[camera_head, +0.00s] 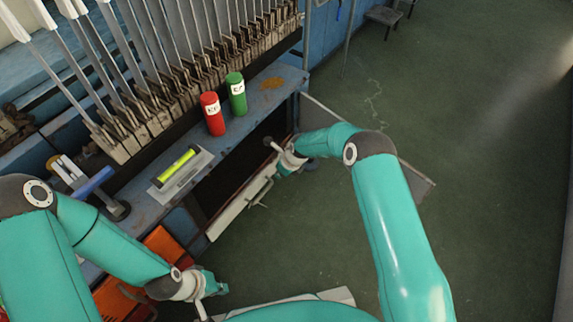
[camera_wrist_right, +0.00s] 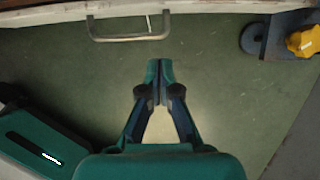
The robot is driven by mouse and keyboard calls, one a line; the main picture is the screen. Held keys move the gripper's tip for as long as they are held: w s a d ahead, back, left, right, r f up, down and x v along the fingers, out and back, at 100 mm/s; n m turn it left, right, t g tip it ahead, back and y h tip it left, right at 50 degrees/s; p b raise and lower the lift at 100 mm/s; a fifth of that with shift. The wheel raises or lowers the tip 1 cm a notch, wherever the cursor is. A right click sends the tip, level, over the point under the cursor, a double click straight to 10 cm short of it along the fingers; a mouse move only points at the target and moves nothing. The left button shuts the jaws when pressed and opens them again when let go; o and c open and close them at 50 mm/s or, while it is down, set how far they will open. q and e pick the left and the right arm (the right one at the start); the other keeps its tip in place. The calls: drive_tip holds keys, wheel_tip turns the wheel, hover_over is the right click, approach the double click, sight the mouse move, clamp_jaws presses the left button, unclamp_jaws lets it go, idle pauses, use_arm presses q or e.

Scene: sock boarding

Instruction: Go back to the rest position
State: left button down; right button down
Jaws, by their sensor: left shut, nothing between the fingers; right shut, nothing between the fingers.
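My left gripper (camera_head: 215,290) is at the lower left in the head view, beside the front of the blue bench and apart from the items on it. Its fingers look closed and empty. My right gripper (camera_head: 281,172) is near the open drawer in the head view, partly hidden by its wrist. In the right wrist view my right gripper (camera_wrist_right: 160,68) is shut, fingertips together with nothing between them, over the green floor. The drawer handle (camera_wrist_right: 128,36) is beyond the fingertips.
The blue bench (camera_head: 160,210) bears a red cylinder (camera_head: 212,114), a green cylinder (camera_head: 236,94) and a yellow-green tube (camera_head: 178,166) on a plate. A row of metal boards (camera_head: 130,75) stands behind. The open drawer (camera_head: 240,212) juts out. Green floor (camera_head: 480,150) is clear at right.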

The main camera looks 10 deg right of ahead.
drive_tip(key=s+d+r+p, duration=0.1)
drive_tip(key=d+r, duration=0.2)
drive_tip(key=r, duration=0.2)
drive_tip(key=s+a+n+g+y, duration=0.1)
drive_tip(key=s+a+n+g, duration=0.15)
drive_tip(key=s+n, duration=2.45)
drive_tip(key=s+r+p, duration=0.3)
drive_tip(key=r+p, duration=1.2)
drive_tip(key=p, duration=0.1)
drive_tip(key=s+r+m+p, duration=0.1)
drive_tip(key=s+r+p, duration=0.2)
drive_tip(key=r+p, duration=1.3)
drive_tip(key=shift+d+r, duration=0.3)
drive_tip(key=shift+d, duration=0.1)
